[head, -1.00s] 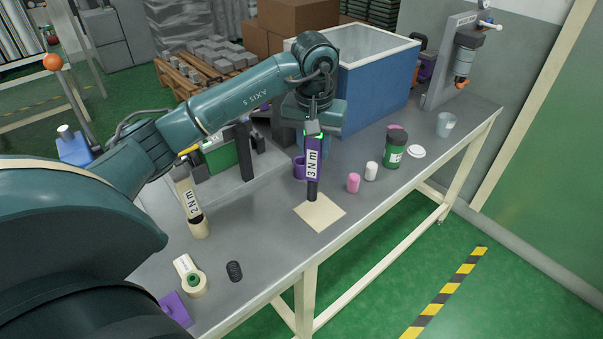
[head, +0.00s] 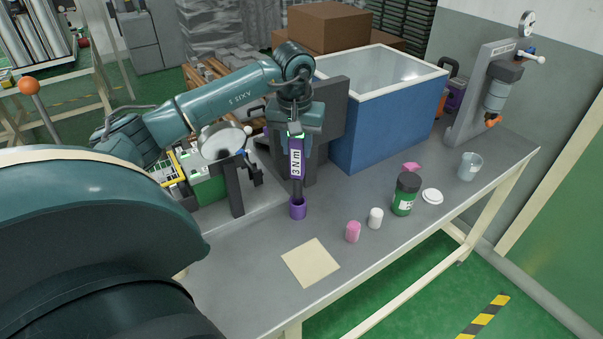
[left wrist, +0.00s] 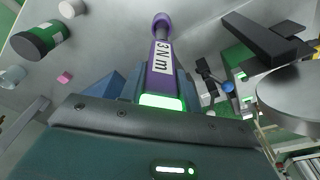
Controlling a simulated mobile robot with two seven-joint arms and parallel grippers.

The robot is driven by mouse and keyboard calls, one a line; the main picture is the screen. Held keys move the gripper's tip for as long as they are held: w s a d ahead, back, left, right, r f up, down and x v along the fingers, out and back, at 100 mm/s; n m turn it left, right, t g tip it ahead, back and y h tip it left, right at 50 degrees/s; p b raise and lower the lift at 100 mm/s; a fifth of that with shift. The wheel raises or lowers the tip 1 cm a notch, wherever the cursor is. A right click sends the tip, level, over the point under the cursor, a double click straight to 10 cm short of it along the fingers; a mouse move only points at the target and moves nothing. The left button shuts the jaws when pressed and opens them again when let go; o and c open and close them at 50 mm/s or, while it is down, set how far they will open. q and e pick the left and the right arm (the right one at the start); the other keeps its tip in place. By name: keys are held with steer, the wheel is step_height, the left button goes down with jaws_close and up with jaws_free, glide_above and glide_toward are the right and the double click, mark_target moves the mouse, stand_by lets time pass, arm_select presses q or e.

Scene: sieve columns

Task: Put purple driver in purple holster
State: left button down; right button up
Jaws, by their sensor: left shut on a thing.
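The purple driver (head: 297,160), labelled 3 Nm, hangs upright, dark end down. My left gripper (head: 297,132) is shut on its upper part. The purple holster (head: 298,209) is a small cup standing on the bench directly below. The driver's dark lower end meets the holster's mouth and seems to be just inside it; I cannot tell how deep. In the left wrist view the driver (left wrist: 161,62) runs away from my gripper to the holster (left wrist: 161,20), the two roughly in line. My right gripper is not in view.
A cream square (head: 310,262) lies in front. Right of it stand a pink cylinder (head: 353,232), a white one (head: 375,218), a green jar (head: 405,195) and a clear cup (head: 469,167). The blue bin (head: 390,120) is behind. A dark upright post (head: 235,190) stands left of the holster.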

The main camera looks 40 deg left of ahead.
mark_target(297, 177)
arm_select(q)
steer(key=shift+f, duration=3.25)
steer(key=c, duration=1)
jaws_free()
